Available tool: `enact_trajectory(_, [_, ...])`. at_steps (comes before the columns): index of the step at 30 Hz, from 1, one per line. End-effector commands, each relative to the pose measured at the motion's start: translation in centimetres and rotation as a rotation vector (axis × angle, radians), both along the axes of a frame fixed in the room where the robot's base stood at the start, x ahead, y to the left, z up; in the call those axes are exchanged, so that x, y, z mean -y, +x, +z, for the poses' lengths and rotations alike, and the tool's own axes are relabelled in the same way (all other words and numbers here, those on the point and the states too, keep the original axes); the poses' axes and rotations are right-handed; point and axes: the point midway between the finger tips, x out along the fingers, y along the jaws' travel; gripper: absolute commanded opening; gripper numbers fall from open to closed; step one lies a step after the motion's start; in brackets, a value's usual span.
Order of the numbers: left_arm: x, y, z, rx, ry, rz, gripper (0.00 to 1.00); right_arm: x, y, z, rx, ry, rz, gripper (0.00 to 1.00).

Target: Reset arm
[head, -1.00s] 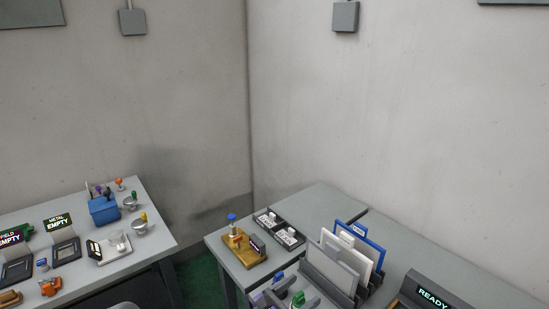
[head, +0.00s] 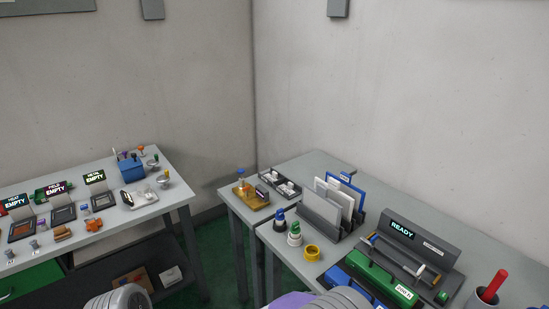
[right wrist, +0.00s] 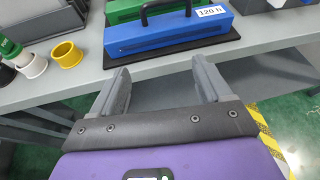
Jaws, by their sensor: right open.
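My right gripper (right wrist: 163,90) is open and empty in the right wrist view. Its two grey fingers point at the front edge of the grey table (right wrist: 200,60). A blue block labelled 120 N (right wrist: 165,35) with a black handle lies on a dark mat just beyond the fingers, apart from them. In the head view, grey and purple parts of my arms show at the bottom edge, but neither gripper's fingers can be made out there.
The right table holds a green toolbox (head: 375,280), a READY machine (head: 415,240), a rack of panels (head: 325,210), a yellow ring (head: 312,253) and a cup with a red handle (head: 485,295). The left table (head: 100,225) carries several EMPTY-marked trays. A gap of green floor separates the tables.

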Motion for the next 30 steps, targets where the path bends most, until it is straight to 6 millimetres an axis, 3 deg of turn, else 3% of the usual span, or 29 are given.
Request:
enact_trajectory(5, [0.0, -0.1, 0.0, -0.003, -0.001, 0.0, 0.43, 2.5, -4.0, -7.4, -0.15, 0.227, -0.172, 0.78])
enact_trajectory(8, [0.0, -0.1, 0.0, -0.003, -0.001, 0.0, 0.43, 3.3, -8.4, -12.8, -0.24, 0.431, -0.36, 0.78])
enact_trajectory(12, [0.0, -0.1, 0.0, -0.003, -0.001, 0.0, 0.43, 2.0, -15.2, -18.7, -0.298, 0.756, -0.728, 0.78])
enact_trajectory(16, [0.0, -0.1, 0.0, -0.003, -0.001, 0.0, 0.43, -0.9, -19.5, -21.8, -0.243, 1.019, -1.116, 0.78])
enact_trajectory(19, [0.0, -0.1, 0.0, -0.003, -0.001, 0.0, 0.43, -2.8, -20.8, -23.1, -0.123, 1.184, -1.431, 0.78])
enact_trajectory(22, [0.0, -0.1, 0.0, -0.003, -0.001, 0.0, 0.43, -3.7, -20.9, -24.0, 0.055, 1.299, -1.73, 0.78])
enact_trajectory(27, [0.0, -0.1, 0.0, -0.003, -0.001, 0.0, 0.43, -2.9, -19.9, -25.0, 0.387, 1.377, -2.088, 0.78])
enact_trajectory(30, [0.0, -0.1, 0.0, -0.003, -0.001, 0.0, 0.43, -2.0, -19.6, -25.3, 0.525, 1.381, -2.193, 0.78])
